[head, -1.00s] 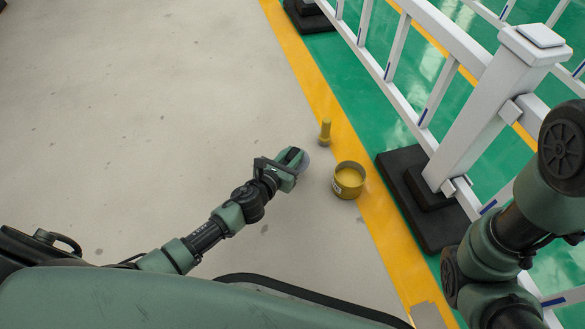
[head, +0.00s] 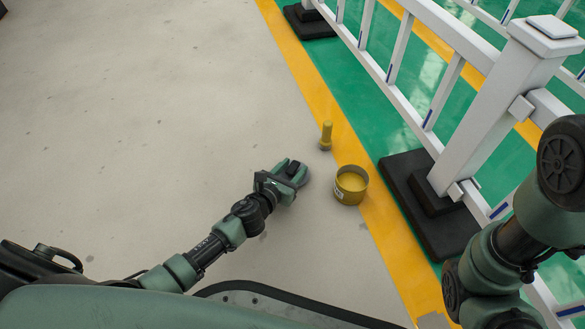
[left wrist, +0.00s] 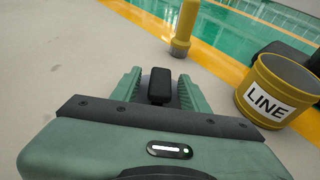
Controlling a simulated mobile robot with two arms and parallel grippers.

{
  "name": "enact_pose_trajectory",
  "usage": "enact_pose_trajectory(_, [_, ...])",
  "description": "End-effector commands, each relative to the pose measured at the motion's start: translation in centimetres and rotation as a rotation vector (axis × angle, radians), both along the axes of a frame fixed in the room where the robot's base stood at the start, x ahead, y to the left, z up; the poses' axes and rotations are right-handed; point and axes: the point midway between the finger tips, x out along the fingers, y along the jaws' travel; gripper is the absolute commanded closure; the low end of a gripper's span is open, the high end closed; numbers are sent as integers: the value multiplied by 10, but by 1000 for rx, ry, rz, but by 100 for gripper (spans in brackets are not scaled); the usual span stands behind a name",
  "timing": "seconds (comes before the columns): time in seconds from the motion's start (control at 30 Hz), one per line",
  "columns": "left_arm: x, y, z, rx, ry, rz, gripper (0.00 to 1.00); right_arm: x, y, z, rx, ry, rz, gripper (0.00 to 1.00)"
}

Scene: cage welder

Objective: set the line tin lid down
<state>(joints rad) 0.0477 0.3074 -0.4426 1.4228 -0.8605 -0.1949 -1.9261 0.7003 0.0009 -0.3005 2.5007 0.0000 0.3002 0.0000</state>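My left gripper (head: 294,172) is low over the bare floor, left of the open yellow tin. In the left wrist view its two green fingers (left wrist: 160,92) stand apart on either side of a black upright block (left wrist: 160,86), which looks like the lid's knob, with narrow gaps beside it. The lid's disc is mostly hidden by the gripper; whether it rests on the floor is hard to tell. The yellow tin (head: 351,184) stands upright, uncovered, on the floor by the yellow stripe. Its label reads LINE in the left wrist view (left wrist: 278,92). My right gripper is out of view.
A yellow bottle-like post (head: 326,135) stands upright behind the tin; it also shows in the left wrist view (left wrist: 184,28). A white fence (head: 490,115) on black feet (head: 425,205) runs along the right. Grey floor to the left is clear.

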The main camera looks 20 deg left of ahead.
Motion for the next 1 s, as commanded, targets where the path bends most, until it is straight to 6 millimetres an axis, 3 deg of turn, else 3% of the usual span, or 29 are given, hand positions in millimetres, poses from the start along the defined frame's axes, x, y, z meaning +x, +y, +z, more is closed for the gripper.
enact_pose_trajectory(0.27, [-1, 0, 9, 1, 0, -1, 55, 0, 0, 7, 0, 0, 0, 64])
enact_pose_trajectory(0.7, [-85, 16, 32, 0, 3, -1, 55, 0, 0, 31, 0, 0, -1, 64])
enact_pose_trajectory(1.0, [-112, 21, 40, 1, -1, 0, 55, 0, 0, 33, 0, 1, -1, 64])
